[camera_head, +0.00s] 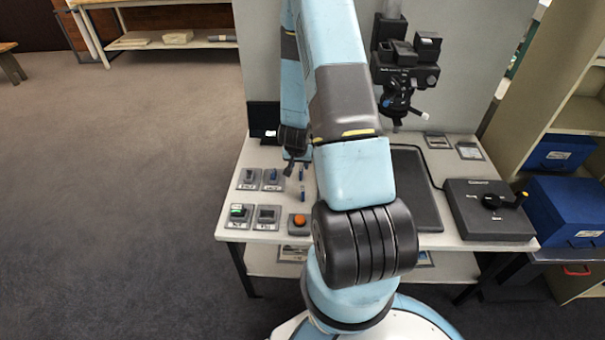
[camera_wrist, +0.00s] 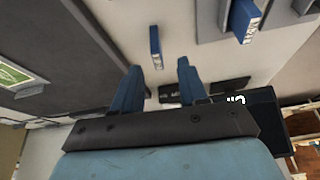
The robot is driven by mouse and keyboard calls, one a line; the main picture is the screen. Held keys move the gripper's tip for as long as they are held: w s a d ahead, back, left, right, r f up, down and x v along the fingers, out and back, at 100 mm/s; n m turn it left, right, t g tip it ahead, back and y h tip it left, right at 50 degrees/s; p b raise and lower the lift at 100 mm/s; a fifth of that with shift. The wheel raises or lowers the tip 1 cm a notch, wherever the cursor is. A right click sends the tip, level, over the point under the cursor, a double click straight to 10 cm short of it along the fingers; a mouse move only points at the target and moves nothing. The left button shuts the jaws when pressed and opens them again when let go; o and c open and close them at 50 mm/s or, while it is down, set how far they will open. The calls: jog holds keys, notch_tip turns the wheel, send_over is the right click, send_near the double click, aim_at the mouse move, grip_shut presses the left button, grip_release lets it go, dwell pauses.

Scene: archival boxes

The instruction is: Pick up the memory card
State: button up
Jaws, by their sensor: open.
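A small, slim blue piece with a pale label at one end, which looks like the memory card (camera_wrist: 155,46), lies on the white table top. In the wrist view it is just beyond the tips of my gripper (camera_wrist: 160,66), roughly in line with the gap between the two fingers. The fingers are apart with nothing between them, and they do not touch the card. In the head view my gripper (camera_head: 296,169) hangs low over the table, left of my arm.
Grey switch blocks (camera_head: 266,215) and an orange button (camera_head: 297,222) stand close to the left and front of my gripper. A dark mat (camera_head: 417,190) lies to the right, with a black control box (camera_head: 487,210) beyond it. A dark screen (camera_head: 263,118) stands behind.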

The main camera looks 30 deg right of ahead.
aim_at(301, 169)
jog(key=shift+s+x, duration=0.1)
jog(key=shift+x, duration=1.25)
jog(key=shift+s+x, duration=0.15)
jog(key=shift+x, duration=1.2)
grip_shut()
